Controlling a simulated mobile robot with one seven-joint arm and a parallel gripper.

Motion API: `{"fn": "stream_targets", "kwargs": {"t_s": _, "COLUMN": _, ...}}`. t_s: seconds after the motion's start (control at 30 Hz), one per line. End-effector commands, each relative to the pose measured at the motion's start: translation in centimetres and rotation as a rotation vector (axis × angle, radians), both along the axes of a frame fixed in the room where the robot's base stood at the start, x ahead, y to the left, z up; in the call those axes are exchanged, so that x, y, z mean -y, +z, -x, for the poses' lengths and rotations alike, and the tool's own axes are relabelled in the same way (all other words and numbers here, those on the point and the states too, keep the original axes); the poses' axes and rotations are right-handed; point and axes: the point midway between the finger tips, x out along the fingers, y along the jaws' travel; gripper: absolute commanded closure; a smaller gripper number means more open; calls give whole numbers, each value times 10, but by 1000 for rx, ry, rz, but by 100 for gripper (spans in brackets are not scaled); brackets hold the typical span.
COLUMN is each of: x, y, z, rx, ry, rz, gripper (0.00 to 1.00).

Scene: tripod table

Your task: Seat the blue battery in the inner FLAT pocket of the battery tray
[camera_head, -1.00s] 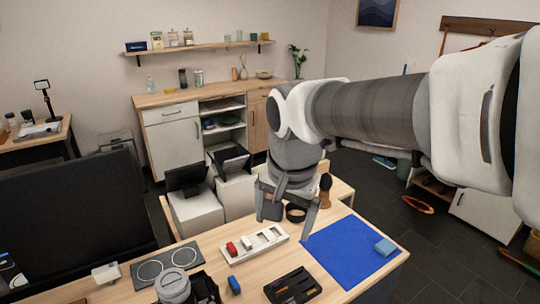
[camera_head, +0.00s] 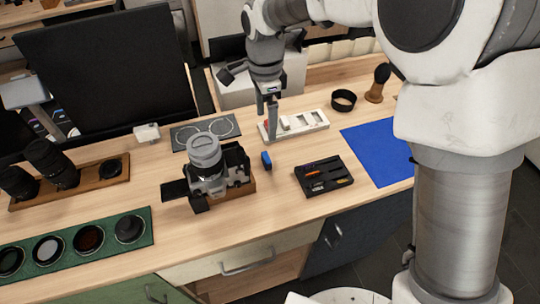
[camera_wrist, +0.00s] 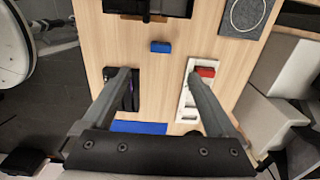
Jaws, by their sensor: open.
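The blue battery (camera_head: 266,160) lies on the bare wood between the camera and the black organiser; it also shows in the wrist view (camera_wrist: 161,46). The white battery tray (camera_head: 315,121) lies behind it, partly hidden by my gripper in the head view. A red battery (camera_wrist: 206,72) sits at one end of the tray (camera_wrist: 184,113), with pale pieces or pockets along the rest; I cannot tell which pocket is flat. My gripper (camera_wrist: 156,70) is open and empty, pointing down above the table near the tray's red end. The blue battery appears ahead between its fingers in the wrist view.
The camera (camera_head: 207,170) on its stand is left of the blue battery. The black organiser (camera_head: 323,177) is to its right, then a blue mat (camera_head: 378,150). A grey plate with two rings (camera_head: 205,131) lies behind the camera. Bare wood surrounds the battery.

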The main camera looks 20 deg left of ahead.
Motion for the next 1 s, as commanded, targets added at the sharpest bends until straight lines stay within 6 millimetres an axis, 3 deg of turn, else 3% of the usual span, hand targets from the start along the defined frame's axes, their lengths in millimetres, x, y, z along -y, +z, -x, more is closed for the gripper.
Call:
{"fn": "stream_targets", "kwargs": {"t_s": 0.1, "x": 1, "y": -30, "z": 0, "rx": -3, "ry": 0, "rz": 4, "gripper": 7}}
{"fn": "stream_targets", "kwargs": {"t_s": 0.3, "x": 1, "y": -68, "z": 0, "rx": -2, "ry": 0, "rz": 2, "gripper": 7}}
{"fn": "stream_targets", "kwargs": {"t_s": 0.57, "x": 1, "y": -88, "z": 0, "rx": 0, "ry": 0, "rz": 0, "gripper": 7}}
{"fn": "stream_targets", "kwargs": {"t_s": 0.83, "x": -1, "y": -126, "z": 0, "rx": -2, "ry": 0, "rz": 1, "gripper": 7}}
{"fn": "stream_targets", "kwargs": {"t_s": 1.0, "x": -2, "y": -136, "z": -1, "rx": 1, "ry": 1, "rz": 0, "gripper": 7}}
